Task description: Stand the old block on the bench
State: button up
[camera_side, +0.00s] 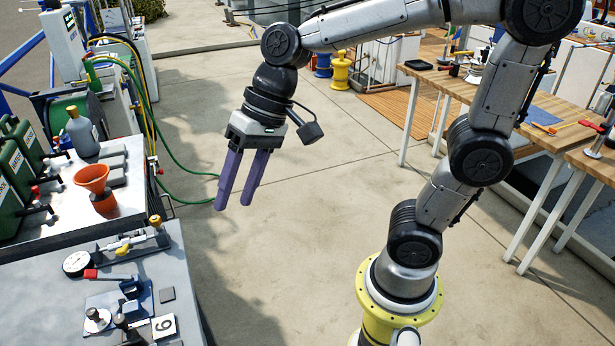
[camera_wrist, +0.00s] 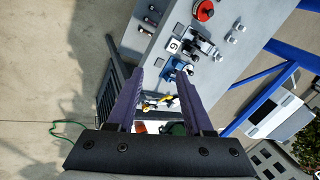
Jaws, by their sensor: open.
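My gripper (camera_side: 233,206) hangs over the open floor, to the right of the grey bench (camera_side: 230,300). Its two purple fingers point down, apart and empty. In the wrist view, the fingers (camera_wrist: 160,72) frame part of the bench top. I cannot tell for sure which piece is the old block. A blue mount with a dark piece (camera_side: 132,290) stands on the bench; a blue piece also shows in the wrist view (camera_wrist: 178,72), near the right fingertip. A small flat dark square (camera_side: 167,294) lies nearby.
The bench also holds a dial gauge (camera_side: 77,263), a red-handled tool (camera_side: 92,274), a numbered card (camera_side: 164,327) and a chrome disc (camera_side: 97,319). Behind it, an orange funnel (camera_side: 92,179) and a grey bottle (camera_side: 82,134) stand on another worktop. The floor below my gripper is clear.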

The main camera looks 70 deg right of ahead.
jog(key=s+d+f+n+t+h, duration=0.1)
jog(key=s+d+n+h, duration=0.3)
jog(key=s+d, duration=0.6)
jog(key=shift+s+f+t, duration=0.35)
jog(key=shift+f+t, duration=0.05)
jog(key=shift+t, duration=0.4)
